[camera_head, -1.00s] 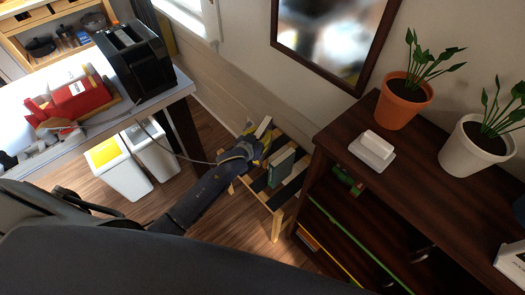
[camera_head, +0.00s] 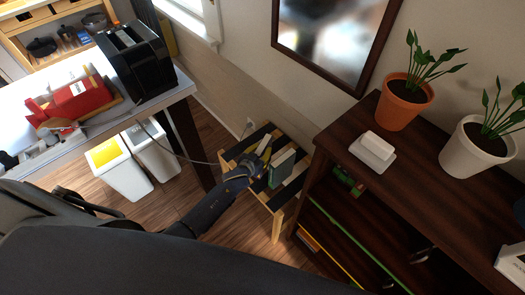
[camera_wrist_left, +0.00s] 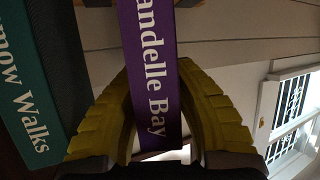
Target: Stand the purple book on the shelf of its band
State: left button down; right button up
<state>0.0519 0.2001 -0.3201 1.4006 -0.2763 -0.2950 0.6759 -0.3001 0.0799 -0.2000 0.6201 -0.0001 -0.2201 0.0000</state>
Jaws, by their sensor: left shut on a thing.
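The purple book (camera_wrist_left: 150,70), with white spine lettering ending "andelle Bay", stands between the yellow fingers of my left gripper (camera_wrist_left: 155,115) in the left wrist view. The gripper is shut on it. In the head view my left gripper (camera_head: 252,168) is over the slatted stand, and the book is mostly hidden by the hand. A teal-green book (camera_head: 282,168) stands on the stand just right of the gripper; its spine (camera_wrist_left: 32,85) shows in the wrist view. The dark bookcase (camera_head: 330,215) has a green and a yellow shelf strip; no purple strip is visible. My right gripper is out of view.
A table with a black toaster (camera_head: 135,62) and two bins (camera_head: 118,172) are on the left. A cable runs across to a wall socket. Floor is clear before the stand.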

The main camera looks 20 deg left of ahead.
pick_arm(q)
jog(key=shift+f, duration=0.15)
jog(key=c, duration=1.2)
grip_release()
jog(key=shift+c, duration=0.2)
